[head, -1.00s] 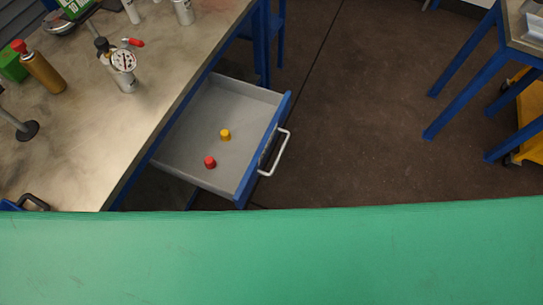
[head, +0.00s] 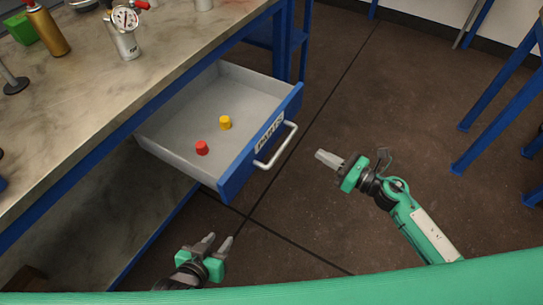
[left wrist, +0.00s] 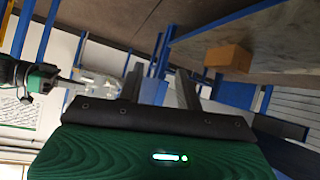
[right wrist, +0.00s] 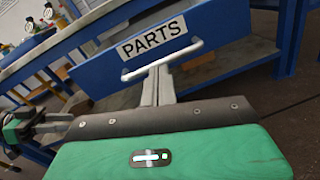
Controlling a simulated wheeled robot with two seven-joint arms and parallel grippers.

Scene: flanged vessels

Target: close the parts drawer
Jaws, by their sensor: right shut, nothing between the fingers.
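The parts drawer (head: 185,105) is pulled out from under the workbench, with a grey inside, a blue front and a PARTS label. Its silver bar handle (head: 276,150) faces the open floor. A red piece (head: 202,148) and a yellow piece (head: 225,122) lie in it. My right gripper (head: 320,154) is shut and empty, pointing at the drawer front from a little to the right of the handle. In the right wrist view its fingers (right wrist: 157,84) overlap the handle (right wrist: 162,60); contact is unclear. My left gripper (head: 222,241) is open and empty, below the drawer's near corner in the picture.
The workbench (head: 95,105) carries a gauge on a canister (head: 125,35) and a brass bottle (head: 47,30). Blue stand legs (head: 500,95) stand at the right. Brown floor is clear in front of the drawer. A cardboard box (left wrist: 228,58) shows in the left wrist view.

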